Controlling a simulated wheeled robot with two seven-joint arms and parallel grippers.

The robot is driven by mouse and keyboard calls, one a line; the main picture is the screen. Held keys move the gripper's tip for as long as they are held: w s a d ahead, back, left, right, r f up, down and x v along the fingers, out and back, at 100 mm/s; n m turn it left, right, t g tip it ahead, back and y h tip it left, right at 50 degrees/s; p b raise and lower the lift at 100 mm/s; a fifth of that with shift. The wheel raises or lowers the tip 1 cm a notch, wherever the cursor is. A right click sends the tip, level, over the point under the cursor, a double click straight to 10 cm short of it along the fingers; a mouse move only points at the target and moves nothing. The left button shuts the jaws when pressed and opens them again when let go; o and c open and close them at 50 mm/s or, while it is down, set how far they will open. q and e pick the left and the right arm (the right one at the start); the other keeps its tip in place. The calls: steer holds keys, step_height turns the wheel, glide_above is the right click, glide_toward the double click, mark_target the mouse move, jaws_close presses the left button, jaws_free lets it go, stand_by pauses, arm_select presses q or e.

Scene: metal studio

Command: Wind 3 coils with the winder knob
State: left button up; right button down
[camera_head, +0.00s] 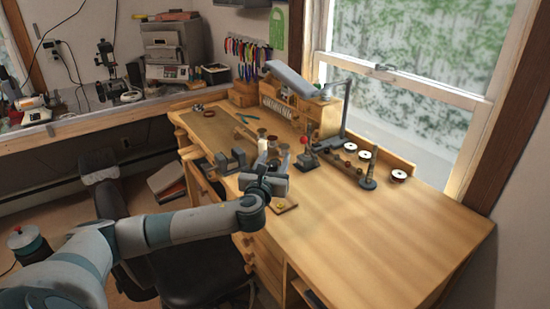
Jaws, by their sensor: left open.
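A small device with a red ball (304,140) on top and a dark body stands on the wooden workbench (400,240); the red ball may be the winder knob, but it is too small to be sure. Several small spools or cylinders (284,151) stand to its left, and no coil can be made out clearly. My left gripper (264,166) is over the bench's front edge, open, left of and nearer than the red-topped device, and apart from it. Its fingers are small here and partly blend with the spools behind. My right gripper is out of view.
A dark vise-like block (230,162) stands left of my gripper. A dark post (370,170) and white discs (399,175) are to the right. A grey lamp (293,79) overhangs the back. The bench's right part is bare. A black chair (190,255) is below my arm.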

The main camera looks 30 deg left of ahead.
arm_select(q)
steer(key=shift+w, duration=0.1)
steer(key=shift+c, duration=0.2)
steer(key=c, duration=1)
steer(key=shift+h, duration=0.3)
